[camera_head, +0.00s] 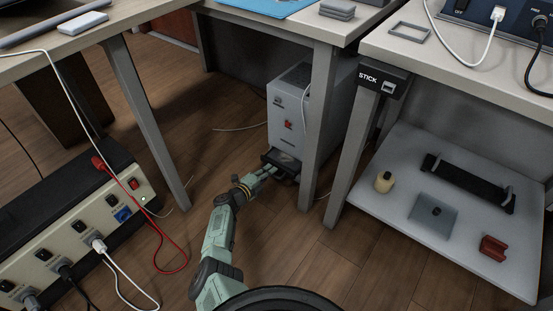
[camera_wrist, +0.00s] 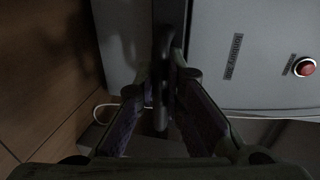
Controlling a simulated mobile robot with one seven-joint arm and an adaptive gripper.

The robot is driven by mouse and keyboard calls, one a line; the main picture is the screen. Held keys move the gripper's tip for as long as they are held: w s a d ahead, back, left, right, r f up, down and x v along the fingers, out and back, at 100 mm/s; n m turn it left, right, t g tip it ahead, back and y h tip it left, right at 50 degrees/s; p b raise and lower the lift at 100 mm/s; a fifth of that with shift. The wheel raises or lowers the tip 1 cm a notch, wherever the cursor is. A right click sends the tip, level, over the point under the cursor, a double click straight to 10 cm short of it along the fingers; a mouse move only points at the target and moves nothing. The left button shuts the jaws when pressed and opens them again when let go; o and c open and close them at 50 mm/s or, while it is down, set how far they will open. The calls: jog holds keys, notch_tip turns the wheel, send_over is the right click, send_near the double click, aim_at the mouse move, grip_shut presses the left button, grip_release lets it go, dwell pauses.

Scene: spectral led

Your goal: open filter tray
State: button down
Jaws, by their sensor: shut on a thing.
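A pale grey tower unit (camera_head: 290,108) stands on the floor under the desk, with a small red mark on its front. At its foot a dark tray (camera_head: 284,160), which looks like the filter tray, juts out from the front. My gripper (camera_head: 270,172) is at the front of this tray. In the wrist view, my gripper (camera_wrist: 165,75) has its fingers closed on a dark upright bar (camera_wrist: 160,40), apparently the tray's handle. The exact contact is dark and hard to see. A red button (camera_wrist: 304,67) shows on the pale panel to the right.
A desk leg (camera_head: 321,110) stands close to the right of the tower. A lower shelf (camera_head: 390,190) with small parts is further right. A power strip (camera_head: 80,220) with cables lies at left, and a red cable (camera_head: 158,235) loops over the floor. The wooden floor left of my arm is mostly open.

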jog(key=f+p+v, duration=0.1)
jog(key=p+v, duration=0.2)
jog(key=v, duration=0.5)
jog(key=shift+f, duration=0.4)
jog(key=shift+s, duration=0.1)
jog(key=c, duration=1.7)
grip_release()
